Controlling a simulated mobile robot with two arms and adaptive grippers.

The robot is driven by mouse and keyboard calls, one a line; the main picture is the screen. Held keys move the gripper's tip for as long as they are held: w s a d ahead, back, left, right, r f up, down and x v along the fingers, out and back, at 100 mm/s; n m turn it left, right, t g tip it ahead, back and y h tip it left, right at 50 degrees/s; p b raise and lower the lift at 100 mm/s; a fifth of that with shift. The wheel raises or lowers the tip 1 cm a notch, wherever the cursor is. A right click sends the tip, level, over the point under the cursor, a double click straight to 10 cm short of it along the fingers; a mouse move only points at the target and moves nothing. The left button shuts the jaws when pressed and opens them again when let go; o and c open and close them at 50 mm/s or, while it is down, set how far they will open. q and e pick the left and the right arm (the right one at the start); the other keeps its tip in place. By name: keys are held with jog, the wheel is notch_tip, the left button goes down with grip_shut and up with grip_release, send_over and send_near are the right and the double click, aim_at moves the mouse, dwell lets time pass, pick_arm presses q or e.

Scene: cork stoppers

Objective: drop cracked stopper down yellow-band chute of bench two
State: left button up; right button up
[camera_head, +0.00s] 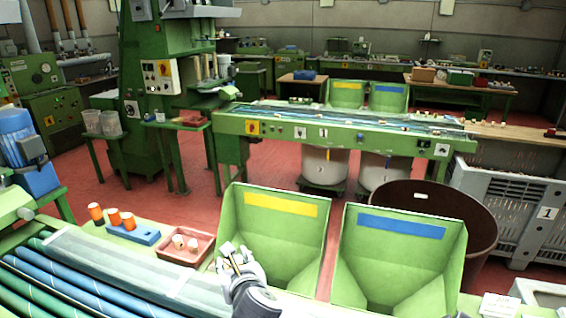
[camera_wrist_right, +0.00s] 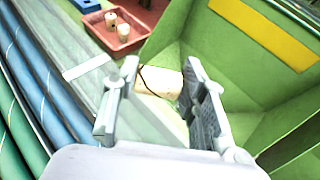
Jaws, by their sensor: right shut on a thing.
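My right gripper (camera_head: 237,256) is shut on a pale cork stopper, clear in the right wrist view (camera_wrist_right: 158,82) with a dark crack line across it. The gripper (camera_wrist_right: 158,95) holds it by its sides. The near green chute with a yellow band (camera_head: 281,204) stands just behind and right of the gripper in the head view. In the wrist view its yellow band (camera_wrist_right: 265,33) is at upper right, and the stopper appears at the chute's left edge. I cannot tell whether it is over the opening. My left gripper is not in view.
A blue-band chute (camera_head: 400,226) stands right of the yellow one. A red tray (camera_head: 185,258) with pale stoppers and a blue block (camera_head: 133,233) with orange-capped pieces lie left. The far bench (camera_head: 300,128), marked 1, has its own yellow-band chute (camera_head: 346,88). A brown bin (camera_head: 470,212) stands right.

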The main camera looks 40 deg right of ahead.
pick_arm(q)
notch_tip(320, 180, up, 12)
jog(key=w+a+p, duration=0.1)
jog(key=p, duration=0.9)
pick_arm(e)
jog(key=w+d+r+m+g+h, duration=0.2)
jog(key=d+r+m+g+h, duration=0.15)
jog(key=d+r, duration=0.4)
jog(key=w+d+r+m+g+h, duration=0.35)
jog(key=d+r, duration=0.25)
jog(key=d, duration=0.3)
pick_arm(q)
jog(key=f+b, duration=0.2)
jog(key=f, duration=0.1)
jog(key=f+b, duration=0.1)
jog(key=b, duration=0.1)
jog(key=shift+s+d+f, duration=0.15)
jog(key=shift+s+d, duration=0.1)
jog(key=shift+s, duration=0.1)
pick_arm(e)
notch_tip(320, 180, down, 6)
jog(key=s+m, duration=0.1)
jog(key=shift+d+f, duration=0.2)
jog(key=shift+d, duration=0.15)
jog(key=o, duration=0.8)
jog(key=v, duration=1.2)
jog(key=shift+s+d, duration=0.1)
jog(key=shift+s, duration=0.2)
